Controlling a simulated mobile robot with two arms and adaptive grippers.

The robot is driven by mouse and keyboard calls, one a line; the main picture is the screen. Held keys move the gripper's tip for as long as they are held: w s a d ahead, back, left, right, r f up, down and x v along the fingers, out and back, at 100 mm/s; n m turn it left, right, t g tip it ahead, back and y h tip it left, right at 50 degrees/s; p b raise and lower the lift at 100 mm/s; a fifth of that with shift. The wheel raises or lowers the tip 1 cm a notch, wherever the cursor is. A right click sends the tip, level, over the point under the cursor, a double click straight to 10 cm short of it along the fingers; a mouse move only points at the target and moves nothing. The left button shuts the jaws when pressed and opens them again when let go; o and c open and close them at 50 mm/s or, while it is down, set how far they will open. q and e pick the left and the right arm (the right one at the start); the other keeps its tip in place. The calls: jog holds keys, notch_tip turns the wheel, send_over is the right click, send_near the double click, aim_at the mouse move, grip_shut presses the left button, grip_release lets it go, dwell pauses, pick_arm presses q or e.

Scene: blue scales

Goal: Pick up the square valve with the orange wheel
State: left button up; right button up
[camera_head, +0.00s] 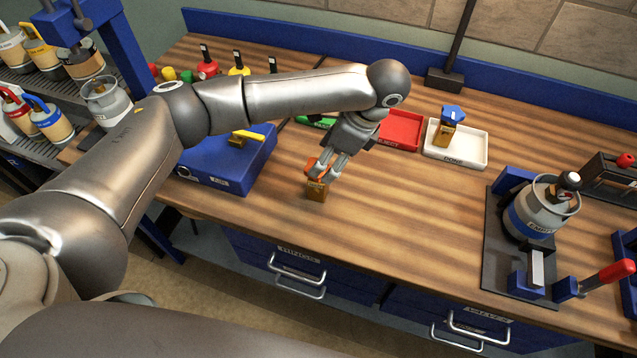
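The square valve (316,191) has a brass, block-like body and an orange wheel (318,171) on top. It is upright on the wooden bench, near the front edge above the drawer marked RINGS. My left gripper (325,170) points down over it from above, with its fingers at the orange wheel. The fingers hide part of the wheel. I cannot tell whether they are closed on it or only around it. The valve seems to be at bench level. My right gripper is not in view.
A blue scale box (222,165) with a yellow-handled valve stands left. A red tray (401,131) and a white tray (470,148) holding a blue-topped valve (447,128) lie behind. A grey gas cylinder (540,213) stands in a dark fixture at right. Bench between is clear.

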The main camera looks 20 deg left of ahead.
aim_at(318, 184)
pick_arm(q)
jog(key=x, duration=0.3)
jog(key=shift+p, duration=0.3)
jog(key=shift+a+f, duration=0.15)
jog(key=shift+a, duration=0.1)
jog(key=p+x, duration=0.2)
jog(key=x, duration=0.1)
jog(key=shift+s+a+f, duration=0.15)
jog(key=shift+a+f, duration=0.3)
jog(key=shift+f, duration=0.3)
jog(key=c, duration=1.3)
